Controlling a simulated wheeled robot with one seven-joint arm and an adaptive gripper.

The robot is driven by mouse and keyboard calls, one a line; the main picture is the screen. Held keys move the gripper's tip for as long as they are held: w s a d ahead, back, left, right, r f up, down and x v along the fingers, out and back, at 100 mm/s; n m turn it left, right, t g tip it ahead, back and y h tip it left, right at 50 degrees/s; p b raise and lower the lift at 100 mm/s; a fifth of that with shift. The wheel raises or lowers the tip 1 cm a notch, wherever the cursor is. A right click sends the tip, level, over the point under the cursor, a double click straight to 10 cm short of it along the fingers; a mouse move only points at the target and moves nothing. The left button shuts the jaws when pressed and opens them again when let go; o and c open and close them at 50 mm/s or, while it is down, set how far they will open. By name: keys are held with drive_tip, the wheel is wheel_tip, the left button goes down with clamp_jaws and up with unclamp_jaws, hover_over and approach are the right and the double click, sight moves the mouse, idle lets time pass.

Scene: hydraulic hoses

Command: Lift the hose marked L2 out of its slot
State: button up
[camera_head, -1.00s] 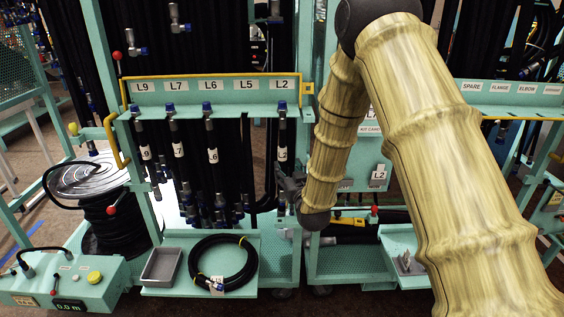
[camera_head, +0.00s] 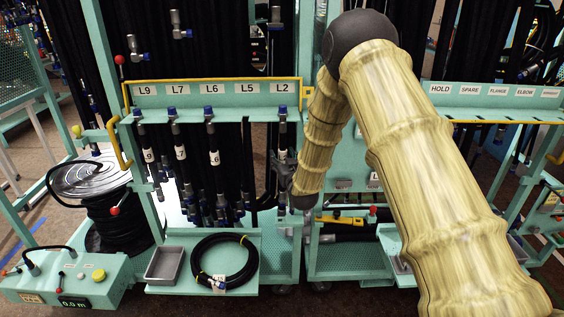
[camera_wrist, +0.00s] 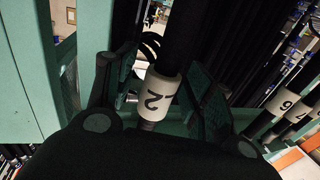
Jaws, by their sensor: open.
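The L2 hose (camera_head: 282,131) hangs upright in the rack under the L2 tag (camera_head: 282,87), its blue-capped top fitting at the rack bar. In the wrist view its white label (camera_wrist: 157,98), reading 2 and partly cut off, lies between the two fingers of my gripper (camera_wrist: 162,88). The gripper is open, with one finger on each side of the hose; I cannot tell whether either touches it. In the head view my gripper (camera_head: 281,168) is a dark shape at the hose's label height, partly hidden by my wrist.
Hoses marked L6 (camera_head: 213,158), L7 (camera_head: 181,153) and L9 (camera_head: 149,156) hang to the left. A green rack post (camera_wrist: 94,50) stands close to the left finger in the wrist view. A coiled hose (camera_head: 225,262) lies on the lower shelf.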

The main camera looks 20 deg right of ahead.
clamp_jaws()
drive_tip(key=shift+r+b, duration=0.1)
drive_tip(key=shift+b, duration=0.25)
drive_tip(key=shift+r, duration=0.1)
drive_tip(key=s+a+b, duration=0.2)
drive_tip(key=s+b, duration=0.1)
drive_tip(key=s, duration=0.5)
drive_tip(key=s+a+b, duration=0.3)
drive_tip(key=s, duration=0.6)
drive_tip(key=shift+s+r, duration=0.15)
